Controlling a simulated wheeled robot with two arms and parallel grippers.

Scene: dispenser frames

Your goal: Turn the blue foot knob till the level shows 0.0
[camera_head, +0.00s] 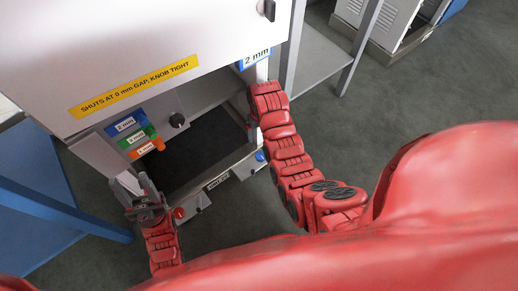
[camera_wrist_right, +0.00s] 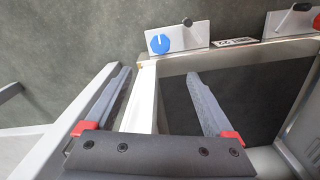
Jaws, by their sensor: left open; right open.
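The blue foot knob (camera_head: 260,156) sits at the right end of the dispenser's low front edge. In the right wrist view the blue knob (camera_wrist_right: 158,44) is on a pale plate, with a white slot mark on its face. My right gripper (camera_wrist_right: 158,73) is open, its fingers either side of a white frame bar (camera_wrist_right: 146,100), apart from the knob. The head view mostly hides this gripper behind my arm. A small dark display or label (camera_head: 218,181) sits on the front edge; I cannot read it. My left gripper (camera_head: 139,187) is open by the frame's left front corner.
A red knob (camera_head: 180,213) is at the front edge's left end. Blue, green and orange mm tags (camera_head: 138,136) and a black knob (camera_head: 178,120) are under the white panel (camera_head: 130,45). A blue table (camera_head: 40,200) stands at left. Floor right of my right arm is clear.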

